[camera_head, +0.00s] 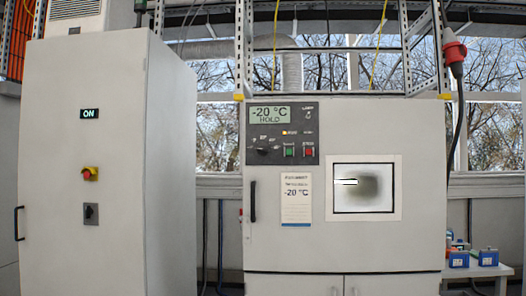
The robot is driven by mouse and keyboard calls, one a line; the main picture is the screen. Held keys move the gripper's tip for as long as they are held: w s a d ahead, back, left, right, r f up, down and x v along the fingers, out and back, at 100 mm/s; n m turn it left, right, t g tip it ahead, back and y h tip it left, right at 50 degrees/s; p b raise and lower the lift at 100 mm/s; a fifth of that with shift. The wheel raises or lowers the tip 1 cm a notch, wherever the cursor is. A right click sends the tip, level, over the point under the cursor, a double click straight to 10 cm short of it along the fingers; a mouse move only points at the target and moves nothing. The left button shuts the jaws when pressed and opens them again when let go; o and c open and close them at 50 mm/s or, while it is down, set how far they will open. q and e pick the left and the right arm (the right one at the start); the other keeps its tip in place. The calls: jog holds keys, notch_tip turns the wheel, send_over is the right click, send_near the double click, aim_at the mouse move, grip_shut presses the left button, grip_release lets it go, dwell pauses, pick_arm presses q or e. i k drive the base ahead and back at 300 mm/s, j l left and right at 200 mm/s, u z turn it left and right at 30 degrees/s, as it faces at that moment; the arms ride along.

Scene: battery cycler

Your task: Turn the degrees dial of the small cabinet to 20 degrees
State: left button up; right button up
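The small cabinet (300,245) stands in the middle of the head view, a light grey chamber with a window (364,188) in its door. Its dark control panel (281,133) is at the upper left of its front. The panel's display (270,114) reads -20 °C and HOLD. The degrees dial (262,151) is a black knob on the panel's lower left, with small scale marks around it that are too small to read. A green button (289,151) and a red button (309,151) sit to its right. Neither of my grippers is in view.
A tall cabinet (95,240) with an ON sign, a red-yellow switch (90,174) and a dark switch (91,213) stands at left. The small cabinet has a door handle (253,201) and a -20 °C label (297,199). A table (490,270) with blue boxes is at right.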

aim_at(263, 149)
jog(key=i+l, duration=0.3)
jog(key=i, duration=0.15)
jog(key=i+l, duration=0.3)
jog(key=i+u, duration=0.05)
jog(key=i, duration=0.05)
